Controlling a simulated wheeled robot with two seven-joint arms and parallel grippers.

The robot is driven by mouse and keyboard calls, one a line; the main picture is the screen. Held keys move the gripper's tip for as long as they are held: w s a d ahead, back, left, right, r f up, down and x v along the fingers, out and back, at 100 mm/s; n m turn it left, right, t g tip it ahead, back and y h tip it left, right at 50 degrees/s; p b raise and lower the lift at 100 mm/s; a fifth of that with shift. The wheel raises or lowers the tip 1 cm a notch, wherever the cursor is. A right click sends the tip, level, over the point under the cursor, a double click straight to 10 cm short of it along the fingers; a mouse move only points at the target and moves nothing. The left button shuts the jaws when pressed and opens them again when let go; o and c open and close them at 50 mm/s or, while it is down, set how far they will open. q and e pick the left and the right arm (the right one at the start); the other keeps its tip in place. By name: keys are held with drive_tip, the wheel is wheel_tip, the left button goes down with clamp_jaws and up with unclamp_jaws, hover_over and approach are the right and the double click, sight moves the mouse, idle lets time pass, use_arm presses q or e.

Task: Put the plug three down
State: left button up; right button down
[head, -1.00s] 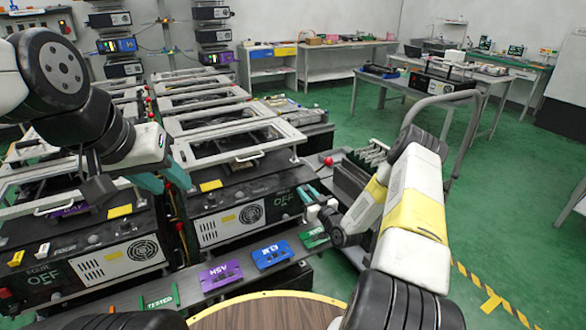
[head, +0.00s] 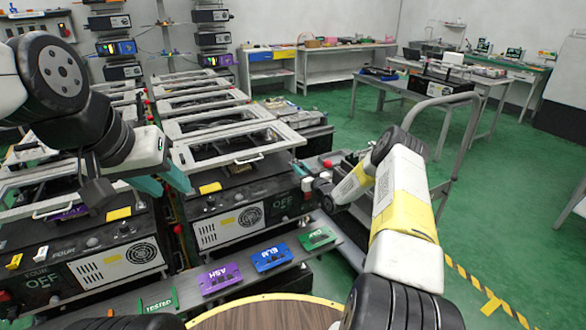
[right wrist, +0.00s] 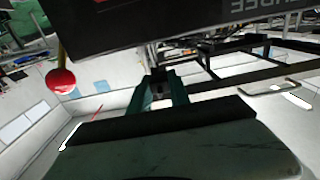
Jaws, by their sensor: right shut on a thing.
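The middle fixture (head: 240,205) has a dark front with a vent, a fan grille and a green OFF display (head: 283,201). My right gripper (head: 301,170) is by the fixture's upper right corner. In the right wrist view its teal fingers (right wrist: 158,92) are shut on a small dark part (right wrist: 158,78), too small to identify. A dark panel (right wrist: 190,22) there carries partly cut-off, upside-down lettering. A red ball knob (right wrist: 60,80) is apart from the fingers. My left gripper (head: 160,184) appears open and empty at the left fixture.
The left fixture, marked FOUR (head: 95,262), stands beside the middle one. Purple (head: 220,278), blue (head: 272,258) and green (head: 318,238) labelled pieces lie on the front shelf. A round wooden top (head: 270,315) is nearest me.

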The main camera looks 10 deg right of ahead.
drive_tip(key=shift+w, duration=0.35)
drive_tip(key=shift+d+f, duration=0.1)
drive_tip(key=shift+f, duration=1.65)
drive_tip(key=shift+f, duration=0.6)
drive_tip(key=c, duration=1.2)
unclamp_jaws()
drive_tip(key=shift+f, duration=0.1)
